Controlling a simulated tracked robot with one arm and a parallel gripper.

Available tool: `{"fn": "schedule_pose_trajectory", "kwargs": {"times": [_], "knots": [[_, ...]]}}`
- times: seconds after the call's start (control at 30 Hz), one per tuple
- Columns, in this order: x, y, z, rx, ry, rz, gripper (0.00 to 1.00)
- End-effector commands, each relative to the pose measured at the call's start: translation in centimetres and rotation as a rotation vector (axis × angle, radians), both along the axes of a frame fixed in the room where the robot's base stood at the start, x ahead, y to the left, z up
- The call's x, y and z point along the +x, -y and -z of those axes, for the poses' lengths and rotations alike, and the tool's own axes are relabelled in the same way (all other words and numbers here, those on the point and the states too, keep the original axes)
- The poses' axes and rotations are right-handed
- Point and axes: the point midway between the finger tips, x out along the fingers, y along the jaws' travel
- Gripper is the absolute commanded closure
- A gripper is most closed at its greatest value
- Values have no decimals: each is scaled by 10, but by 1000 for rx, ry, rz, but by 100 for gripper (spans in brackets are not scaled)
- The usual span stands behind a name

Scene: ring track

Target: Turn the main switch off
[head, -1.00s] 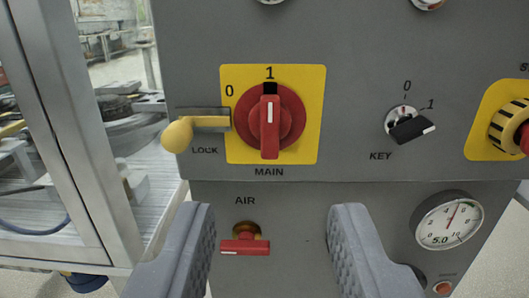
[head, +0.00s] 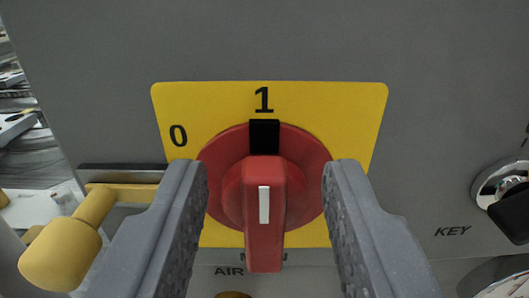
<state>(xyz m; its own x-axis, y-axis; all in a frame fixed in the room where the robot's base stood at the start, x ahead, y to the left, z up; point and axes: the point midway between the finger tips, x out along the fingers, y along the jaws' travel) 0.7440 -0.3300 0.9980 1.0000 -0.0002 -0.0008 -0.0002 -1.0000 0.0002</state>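The main switch (head: 264,215) is a red rotary knob on a yellow plate (head: 330,102) marked 0 and 1. Its handle stands upright, with the black mark at the top under the 1. My gripper (head: 264,185) is open, with one grey finger on each side of the knob. The fingers overlap the knob's outer edges in the picture, and gaps show between them and the handle. I cannot tell whether they touch the knob.
A yellow lock lever (head: 72,248) sticks out at the left, close to my left finger. A black key switch (head: 508,208) is at the right edge. The grey panel (head: 300,40) above the plate is clear. The AIR valve shows only partly at the bottom.

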Motion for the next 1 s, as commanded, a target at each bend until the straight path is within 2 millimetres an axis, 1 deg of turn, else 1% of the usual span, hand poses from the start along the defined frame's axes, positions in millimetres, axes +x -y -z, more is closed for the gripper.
{"fn": "schedule_pose_trajectory", "kwargs": {"times": [0.1,0.33,0.37,0.4,0.47,0.5,0.77,1.0], "knots": [[4,0,0,0,0,0,64],[4,0,0,0,0,0,64],[4,0,0,0,0,0,66],[4,0,0,0,0,0,78],[4,0,0,0,0,0,94],[4,0,0,0,0,0,100],[3,0,0,-10,0,0,100],[3,-1,2,-94,0,2,100]]}}
